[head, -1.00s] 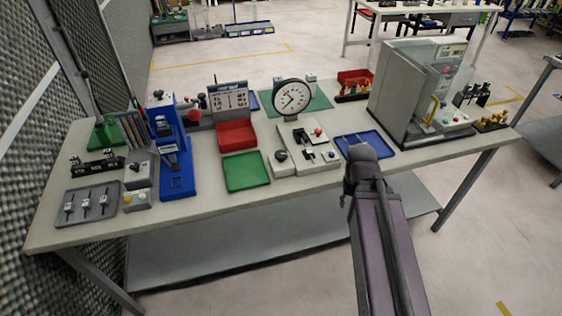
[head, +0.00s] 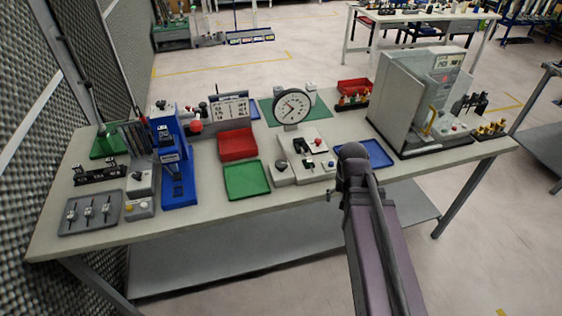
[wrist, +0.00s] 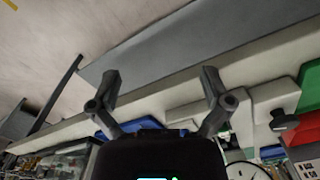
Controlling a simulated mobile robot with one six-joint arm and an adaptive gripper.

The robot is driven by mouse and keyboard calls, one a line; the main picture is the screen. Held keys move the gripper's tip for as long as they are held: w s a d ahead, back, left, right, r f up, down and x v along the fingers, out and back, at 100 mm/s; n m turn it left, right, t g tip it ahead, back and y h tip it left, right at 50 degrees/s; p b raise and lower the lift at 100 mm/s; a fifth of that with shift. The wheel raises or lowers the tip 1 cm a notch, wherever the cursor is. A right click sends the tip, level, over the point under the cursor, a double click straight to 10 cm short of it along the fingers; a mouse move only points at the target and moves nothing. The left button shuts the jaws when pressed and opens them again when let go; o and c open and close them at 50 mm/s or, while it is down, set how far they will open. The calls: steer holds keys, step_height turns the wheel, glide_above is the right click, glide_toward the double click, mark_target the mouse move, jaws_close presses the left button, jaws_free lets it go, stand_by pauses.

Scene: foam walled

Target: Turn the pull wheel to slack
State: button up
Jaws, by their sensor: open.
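A pale fixture (head: 322,174) with small black, red and blue parts stands at the bench's middle, in front of a round white dial gauge (head: 291,106). A grey block with a black knob (head: 280,165) sits at its left; the knob also shows in the wrist view (wrist: 284,121). I cannot tell for sure which part is the pull wheel. My gripper (wrist: 161,82) is open and empty in the wrist view, its fingers spread over the bench's front edge. Its fingers are not visible in the head view, where my arm covers part of the bench front.
A green tray (head: 246,181) and a red bin (head: 238,145) stand left of the fixture. A blue tray (head: 378,153) lies to its right, partly behind my arm. A grey machine (head: 400,95) stands at the right. Clear floor lies before the bench.

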steer(key=w+a+r+m+p, duration=0.5)
steer(key=w+a+r+p, duration=0.15)
steer(key=w+a, duration=0.3)
step_height(320, 180, up, 5)
steer(key=m+p, duration=0.4)
steer(key=m, duration=0.1)
glide_above(281, 163)
steer(key=shift+r, duration=0.1)
step_height(281, 163, down, 14)
steer(key=b, duration=1.3)
steer(key=shift+r, duration=0.1)
steer(key=c, duration=1.1)
